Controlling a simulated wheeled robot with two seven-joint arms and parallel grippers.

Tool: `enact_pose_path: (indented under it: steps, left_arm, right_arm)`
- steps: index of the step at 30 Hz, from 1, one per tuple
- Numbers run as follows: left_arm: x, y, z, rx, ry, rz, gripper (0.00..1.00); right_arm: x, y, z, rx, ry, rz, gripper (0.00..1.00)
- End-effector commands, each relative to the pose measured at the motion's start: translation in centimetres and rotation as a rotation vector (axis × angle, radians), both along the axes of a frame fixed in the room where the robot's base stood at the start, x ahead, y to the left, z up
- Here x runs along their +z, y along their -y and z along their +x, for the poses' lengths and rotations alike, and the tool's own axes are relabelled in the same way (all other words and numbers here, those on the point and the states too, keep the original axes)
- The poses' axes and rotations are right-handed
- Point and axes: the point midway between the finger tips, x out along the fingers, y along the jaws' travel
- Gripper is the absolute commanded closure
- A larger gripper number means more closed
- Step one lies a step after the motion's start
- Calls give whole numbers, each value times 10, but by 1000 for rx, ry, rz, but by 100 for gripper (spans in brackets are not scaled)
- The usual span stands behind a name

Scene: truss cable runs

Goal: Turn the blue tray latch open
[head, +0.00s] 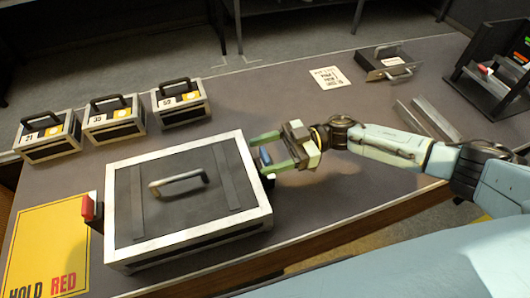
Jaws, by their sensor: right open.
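A dark tray case (128,240) with a pale metal frame and a grey top handle (178,183) sits on the bench at the left front. A blue latch (265,157) shows at its right side, partly hidden by my gripper. A red latch (88,207) sticks out at its left side. My right gripper (260,156), with pale green fingers, is open at the case's right side. Its fingers lie on either side of the blue latch; whether they touch it I cannot tell. My left gripper is not in view.
Several small handled boxes (114,118) stand in a row behind the case. A yellow "HOLD RED" mat (45,245) lies at the left. A printed card (329,78), a small open tray (387,63) and a dark rack (490,70) are farther right.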

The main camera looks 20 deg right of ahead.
Motion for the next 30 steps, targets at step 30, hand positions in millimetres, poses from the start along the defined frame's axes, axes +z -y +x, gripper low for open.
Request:
enact_pose_path:
  steps: [30]
  left_arm:
    - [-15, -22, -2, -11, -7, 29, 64]
  right_arm:
    - [0, 128, 7, -1, 1, -1, 35]
